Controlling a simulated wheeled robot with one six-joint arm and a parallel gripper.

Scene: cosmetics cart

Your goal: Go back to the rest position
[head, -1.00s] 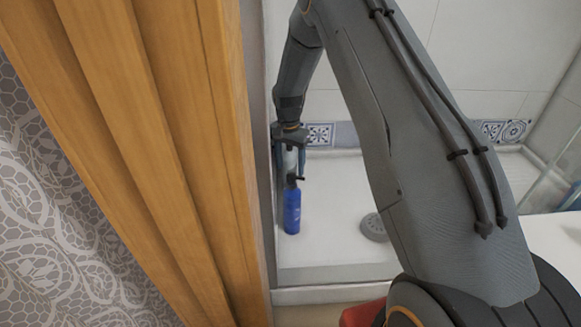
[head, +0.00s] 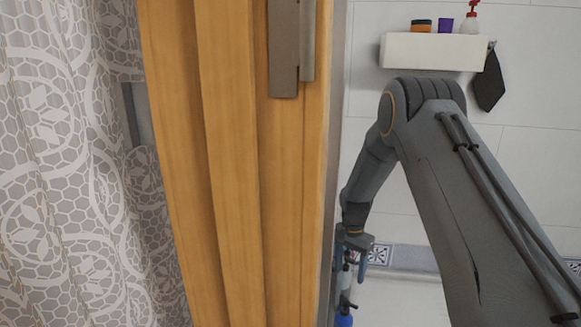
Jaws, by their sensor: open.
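My gripper (head: 350,262) hangs at the end of my arm, pointing down, close to the door frame's right edge. Its jaws are open. A blue bottle (head: 344,320) with a dark pump top stands directly below it, cut off by the bottom edge of the picture. The fingers are at or just above the bottle's top; I cannot tell whether they touch it. The lower part of the bottle is out of view.
An orange wooden door frame (head: 228,170) stands close to my arm's left. A patterned curtain (head: 70,160) hangs at far left. A white wall shelf (head: 432,52) holds an orange-lidded jar, a purple cup and a red pump bottle; a dark cloth (head: 489,82) hangs beside it.

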